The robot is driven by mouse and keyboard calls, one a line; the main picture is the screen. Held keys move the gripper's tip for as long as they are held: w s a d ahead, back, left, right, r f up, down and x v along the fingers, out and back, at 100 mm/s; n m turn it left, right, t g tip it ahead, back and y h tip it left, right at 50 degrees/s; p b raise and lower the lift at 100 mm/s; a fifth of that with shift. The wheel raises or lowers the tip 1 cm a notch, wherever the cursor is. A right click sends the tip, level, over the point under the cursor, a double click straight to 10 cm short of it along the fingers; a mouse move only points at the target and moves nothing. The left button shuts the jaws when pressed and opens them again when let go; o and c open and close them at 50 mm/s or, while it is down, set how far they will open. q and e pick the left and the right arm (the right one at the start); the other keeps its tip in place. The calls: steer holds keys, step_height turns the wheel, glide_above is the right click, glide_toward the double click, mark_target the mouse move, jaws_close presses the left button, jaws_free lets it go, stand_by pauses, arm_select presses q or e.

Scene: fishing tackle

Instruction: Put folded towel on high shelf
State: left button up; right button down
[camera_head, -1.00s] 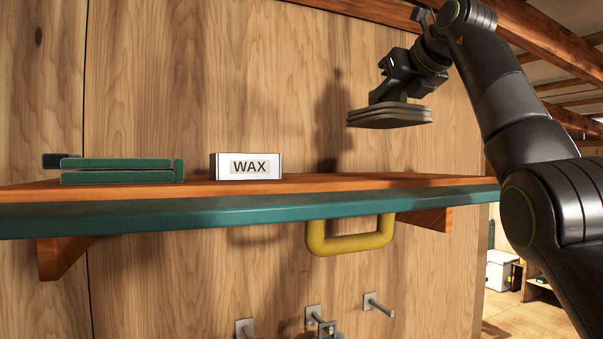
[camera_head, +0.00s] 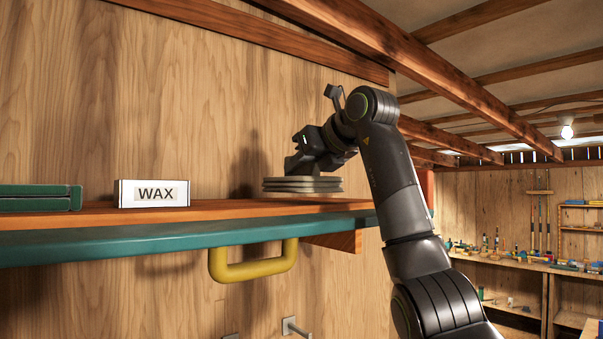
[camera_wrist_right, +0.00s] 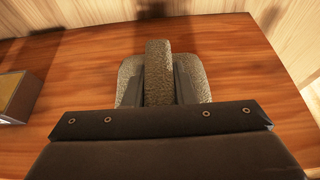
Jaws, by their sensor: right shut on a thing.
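The folded towel (camera_head: 302,185) is a flat grey-brown stack of layers, held level at the right part of the high shelf (camera_head: 110,240). My right gripper (camera_head: 303,172) is shut on it from above. In the right wrist view the towel (camera_wrist_right: 158,62) bulges up between the two fingers, with the shelf's wooden top (camera_wrist_right: 238,75) below it. The towel is at or just above the shelf top; I cannot tell whether it touches. My left gripper is not in view.
A white WAX box (camera_head: 153,194) stands on the shelf left of the towel, with clear room between them. Green cases (camera_head: 38,197) lie farther left. A yellow handle (camera_head: 252,265) hangs under the front edge. The wooden wall (camera_head: 150,90) is behind.

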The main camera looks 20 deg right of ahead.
steer(key=shift+w+f, duration=0.2)
steer(key=shift+f, duration=0.65)
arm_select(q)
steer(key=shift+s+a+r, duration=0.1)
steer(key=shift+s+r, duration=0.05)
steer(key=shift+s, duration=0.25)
arm_select(e)
steer(key=shift+s, duration=0.1)
steer(key=shift+f, duration=0.1)
steer(key=c, duration=1.6)
jaws_free()
steer(key=o, duration=0.4)
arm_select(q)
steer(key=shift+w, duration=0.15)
